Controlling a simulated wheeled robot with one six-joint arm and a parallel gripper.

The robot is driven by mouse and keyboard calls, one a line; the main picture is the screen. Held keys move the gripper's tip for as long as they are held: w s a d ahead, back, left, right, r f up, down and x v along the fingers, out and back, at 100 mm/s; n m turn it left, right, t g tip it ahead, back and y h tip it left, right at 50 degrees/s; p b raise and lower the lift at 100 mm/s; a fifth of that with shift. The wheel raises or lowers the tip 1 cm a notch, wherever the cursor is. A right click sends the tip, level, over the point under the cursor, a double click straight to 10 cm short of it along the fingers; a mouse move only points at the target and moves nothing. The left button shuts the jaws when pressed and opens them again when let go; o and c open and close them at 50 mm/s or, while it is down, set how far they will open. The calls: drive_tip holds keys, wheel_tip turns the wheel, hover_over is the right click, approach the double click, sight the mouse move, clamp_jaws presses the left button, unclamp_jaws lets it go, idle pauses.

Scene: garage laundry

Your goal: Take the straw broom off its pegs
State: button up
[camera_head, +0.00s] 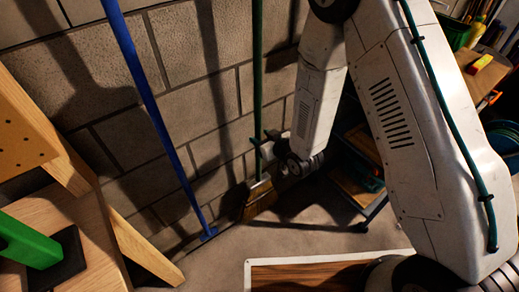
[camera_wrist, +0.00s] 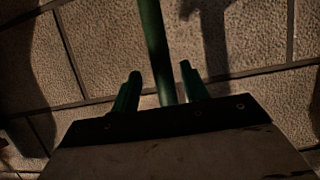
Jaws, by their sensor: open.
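The straw broom has a long green handle (camera_head: 257,70) standing upright against the block wall, with its straw head (camera_head: 260,198) low near the floor. My gripper (camera_head: 264,139) is at the lower part of the handle, a little above the head. In the wrist view, the two green fingers of my gripper (camera_wrist: 158,74) stand apart, with the green handle (camera_wrist: 155,45) showing in the gap between them. Gaps show on both sides of the handle; whether it lies fully within the fingers I cannot tell. The pegs are not in view.
A blue pole (camera_head: 150,95) leans at the wall to the left. A wooden bench (camera_head: 75,215) with a green object (camera_head: 28,243) is at the left edge. A low dark cart (camera_head: 360,180) stands right of the broom. A white-edged brown mat (camera_head: 300,277) lies in front.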

drive_tip(key=shift+x, duration=1.95)
drive_tip(key=shift+s+a+f, duration=0.1)
drive_tip(key=shift+a, duration=0.05)
clamp_jaws()
